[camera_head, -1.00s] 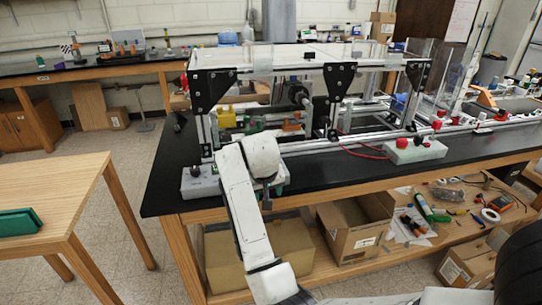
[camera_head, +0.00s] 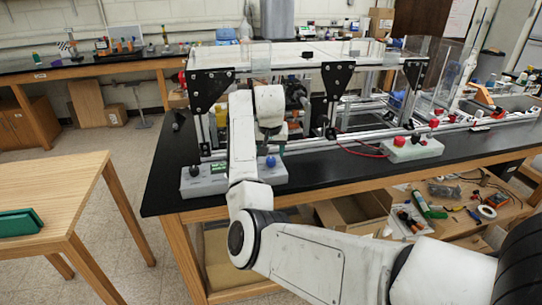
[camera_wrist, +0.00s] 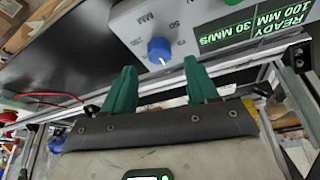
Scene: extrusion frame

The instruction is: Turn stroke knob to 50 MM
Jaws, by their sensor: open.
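The stroke knob is a blue knob (camera_wrist: 159,48) on a light grey control box (camera_wrist: 200,14) in the wrist view. Printed "MM" and "50" show beside it, upside down. A white mark shows on the knob's lower edge. The green display (camera_wrist: 255,30) reads READY, 100 MM, 30 MM/S. My gripper (camera_wrist: 160,66) has two green fingers spread apart; the knob appears just beyond and between their tips, with no visible contact. In the head view the blue knob (camera_head: 270,162) is on the box's right part, beside the display (camera_head: 218,168), and my fingers are mostly hidden.
The aluminium extrusion frame (camera_head: 330,100) stands behind the box on a black bench (camera_head: 163,190). Another grey box (camera_head: 412,150) with red knobs stands to the right, with a red cable. A wooden table (camera_head: 75,185) is at the left.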

